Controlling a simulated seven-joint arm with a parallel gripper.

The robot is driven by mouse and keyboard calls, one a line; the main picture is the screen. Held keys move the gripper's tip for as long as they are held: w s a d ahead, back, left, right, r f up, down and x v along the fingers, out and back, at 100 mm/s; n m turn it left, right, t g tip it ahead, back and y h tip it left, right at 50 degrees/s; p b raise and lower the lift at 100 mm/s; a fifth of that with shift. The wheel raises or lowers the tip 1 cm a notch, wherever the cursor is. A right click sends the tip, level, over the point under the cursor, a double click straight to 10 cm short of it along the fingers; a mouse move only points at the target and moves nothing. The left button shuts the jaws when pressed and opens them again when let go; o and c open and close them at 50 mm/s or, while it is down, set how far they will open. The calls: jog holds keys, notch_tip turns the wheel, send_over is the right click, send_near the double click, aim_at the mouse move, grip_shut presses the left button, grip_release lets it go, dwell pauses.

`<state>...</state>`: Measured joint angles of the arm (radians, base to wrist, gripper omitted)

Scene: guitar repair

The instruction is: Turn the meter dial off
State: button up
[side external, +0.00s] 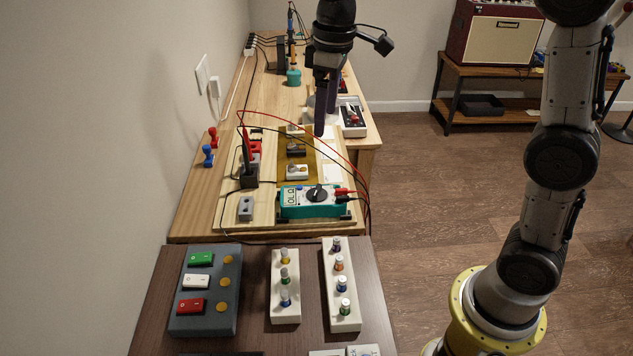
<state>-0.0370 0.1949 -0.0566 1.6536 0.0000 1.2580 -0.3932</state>
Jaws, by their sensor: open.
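The teal multimeter (292,207) lies on the wooden board near the front edge of the light wooden bench. Its dark round dial (317,194) faces up, right of the small lit display (291,197). The dial's exact setting is too small to read. Red and black probe leads plug into the meter's right end. My gripper (325,112) points down above the bench, behind and above the meter, apart from it. It is open and nothing shows between its fingers, though they partly overlap in this view.
A black probe holder (249,172) stands left of the meter. Red and black leads arch over the board. A dark table in front carries a switch box (206,289) and two white blocks with small knobs (286,298). A wall is close on the left.

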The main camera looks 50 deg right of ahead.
jog(key=g, duration=0.1)
send_over(317, 189)
notch_tip(317, 189, down, 4)
notch_tip(317, 189, down, 14)
dwell(0.4)
grip_shut()
dwell(0.3)
